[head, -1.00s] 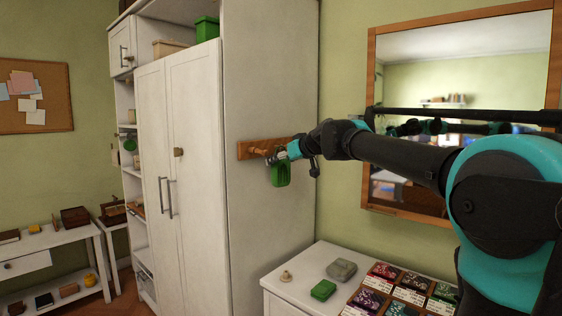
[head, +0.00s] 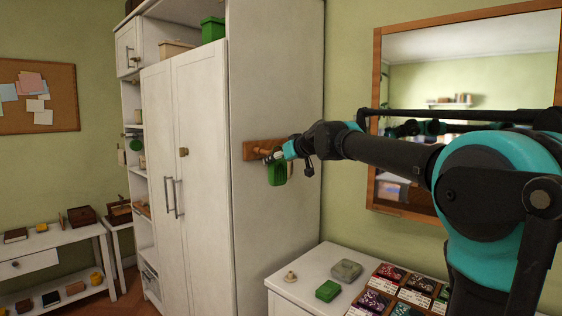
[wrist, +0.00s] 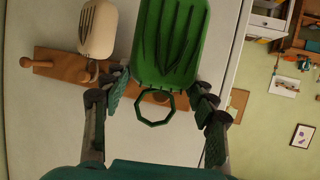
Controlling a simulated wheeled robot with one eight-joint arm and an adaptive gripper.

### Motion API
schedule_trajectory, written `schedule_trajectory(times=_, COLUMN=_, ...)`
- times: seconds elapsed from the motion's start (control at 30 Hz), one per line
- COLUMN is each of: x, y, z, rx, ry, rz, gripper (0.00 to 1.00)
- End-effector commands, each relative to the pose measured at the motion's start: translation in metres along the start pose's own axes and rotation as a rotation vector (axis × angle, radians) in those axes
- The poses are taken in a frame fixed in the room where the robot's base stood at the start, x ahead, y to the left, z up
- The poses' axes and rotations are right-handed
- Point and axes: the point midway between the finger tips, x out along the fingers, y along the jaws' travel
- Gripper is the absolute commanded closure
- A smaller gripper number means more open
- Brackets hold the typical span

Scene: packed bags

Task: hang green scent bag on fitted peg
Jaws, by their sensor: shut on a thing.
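The green scent bag (head: 277,174) hangs below my gripper (head: 283,152) in the head view, close to the wardrobe's side panel. In the wrist view the bag (wrist: 172,42) has dark stripes and an open green loop (wrist: 154,108). My gripper (wrist: 162,88) has a finger on each side of the bag's loop end and is shut on it. I cannot tell whether a peg is inside the loop.
A cream bag (wrist: 98,28) hangs at the rail beside the green one. The white wardrobe (head: 275,80) carries the rail. Below, a white dresser (head: 305,265) holds a green box (head: 327,291), a grey item and several dark packets. A mirror (head: 470,80) hangs to the right.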

Motion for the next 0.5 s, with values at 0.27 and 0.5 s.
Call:
schedule_trajectory(times=0.27, x=0.015, y=-0.005, z=-0.005, rx=-0.001, ry=0.000, rz=-0.001, gripper=0.71)
schedule_trajectory(times=0.5, x=0.026, y=-0.007, z=-0.009, rx=-0.002, ry=0.000, rz=-0.001, gripper=0.71)
